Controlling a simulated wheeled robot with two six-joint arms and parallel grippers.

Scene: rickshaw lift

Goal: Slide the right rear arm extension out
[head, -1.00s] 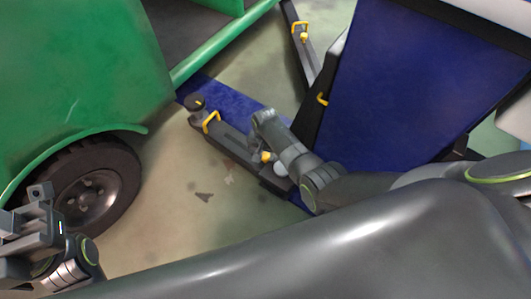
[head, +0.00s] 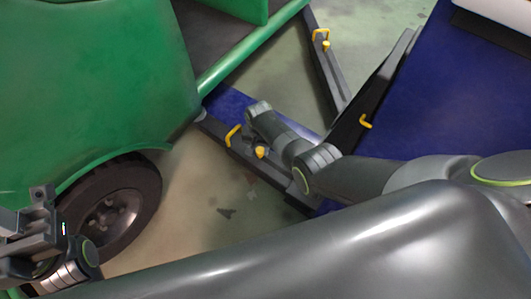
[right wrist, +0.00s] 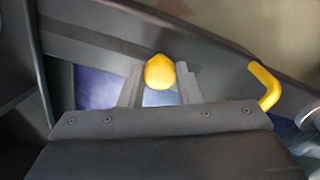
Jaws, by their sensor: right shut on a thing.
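A dark grey lift arm lies diagonally on the floor, its extension (head: 212,125) reaching to the green vehicle's lower edge, where its tip is mostly hidden. A yellow knob (head: 261,152) stands on the arm, close to a yellow bent handle (head: 233,135). In the right wrist view the knob (right wrist: 160,72) sits between my right gripper's fingers (right wrist: 160,88), which are shut on it; the handle (right wrist: 266,86) is to its right.
The green vehicle (head: 85,80) with a black wheel (head: 112,208) fills the left. A second lift arm with a yellow knob (head: 326,44) lies at the back. A blue lift panel (head: 440,90) stands at right. Floor (head: 225,215) shows between wheel and arm.

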